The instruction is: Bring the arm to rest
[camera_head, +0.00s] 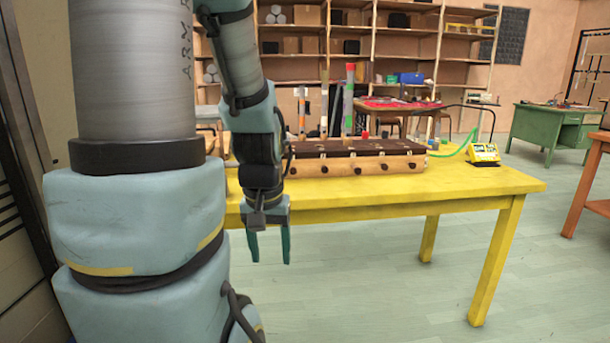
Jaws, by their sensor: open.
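My arm hangs down from the upper left of the head view, in front of a yellow table (400,193). My gripper (270,260) points straight down, with its two teal fingers apart and nothing between them. It is in front of the table's near edge, with the fingertips lower than the tabletop. A long wooden box (365,167) with a dark brown top and round holes along its front lies on the table, right of my gripper and apart from it. My arm hides the left part of the table.
A yellow device (482,154) with a green hose sits at the table's right. Shelves (420,50) line the back wall. A green desk (560,122) stands back right.

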